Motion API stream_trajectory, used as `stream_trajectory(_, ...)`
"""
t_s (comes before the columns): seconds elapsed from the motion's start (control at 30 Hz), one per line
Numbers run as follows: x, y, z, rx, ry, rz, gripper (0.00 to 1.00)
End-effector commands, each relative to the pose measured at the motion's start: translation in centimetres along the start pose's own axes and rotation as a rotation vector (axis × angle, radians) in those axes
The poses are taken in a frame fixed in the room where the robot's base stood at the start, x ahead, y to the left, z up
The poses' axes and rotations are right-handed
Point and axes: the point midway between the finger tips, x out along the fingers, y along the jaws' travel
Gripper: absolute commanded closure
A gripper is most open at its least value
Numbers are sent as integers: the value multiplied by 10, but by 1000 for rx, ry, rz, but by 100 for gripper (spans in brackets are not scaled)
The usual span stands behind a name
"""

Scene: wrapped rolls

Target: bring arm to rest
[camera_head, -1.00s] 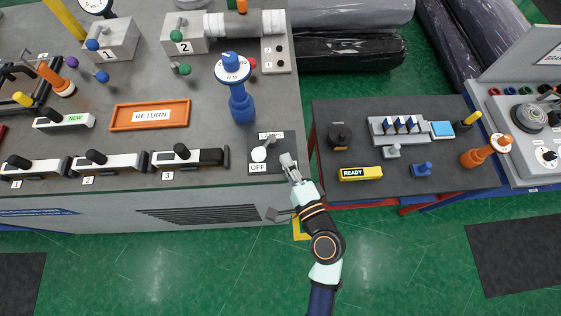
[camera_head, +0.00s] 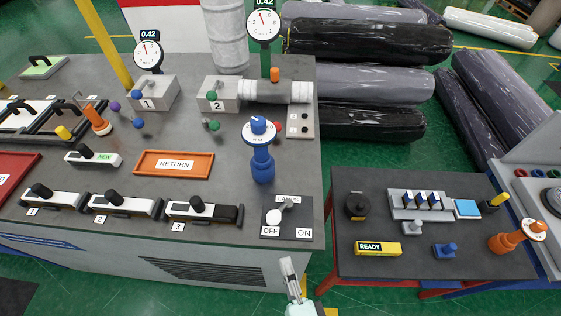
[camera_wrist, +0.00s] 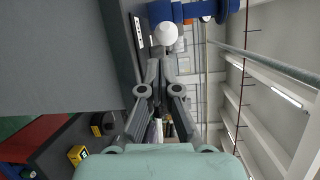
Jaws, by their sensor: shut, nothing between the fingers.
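My gripper (camera_head: 290,268) is at the bottom middle of the head view, in front of the grey workbench's front edge. Its fingers are together with nothing between them. In the wrist view my gripper (camera_wrist: 154,68) also shows with its fingers closed, a white knob and a blue part beyond the tips. Only the end of my arm shows in the head view; the rest is out of the frame.
The grey workbench (camera_head: 110,145) carries the lamp switch panel (camera_head: 286,218), a blue-handled valve (camera_head: 262,160) and an orange RETURN tray (camera_head: 174,163). A dark side table (camera_head: 400,262) stands to the right. Green floor lies between them. Wrapped rolls (camera_head: 355,45) lie behind.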

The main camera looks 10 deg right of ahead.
Motion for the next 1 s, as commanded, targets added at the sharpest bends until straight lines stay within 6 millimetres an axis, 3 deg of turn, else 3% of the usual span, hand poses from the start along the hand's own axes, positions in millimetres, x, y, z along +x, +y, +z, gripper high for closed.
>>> stream_trajectory(0.17, 1, -2, 1, -10, -5, 1, 100)
stream_trajectory(0.23, 10, -18, 14, -117, -53, 15, 100)
stream_trajectory(0.27, 16, -29, 23, -207, -90, 26, 100)
stream_trajectory(0.4, 48, -91, 71, -845, -264, 128, 100)
stream_trajectory(0.5, 59, -134, 79, -1259, -286, 229, 100)
stream_trajectory(0.6, 59, -169, 73, -1512, -252, 333, 100)
stream_trajectory(0.73, 55, -188, 65, -1638, -215, 417, 100)
stream_trajectory(1.0, 54, -186, 62, -1648, -211, 433, 100)
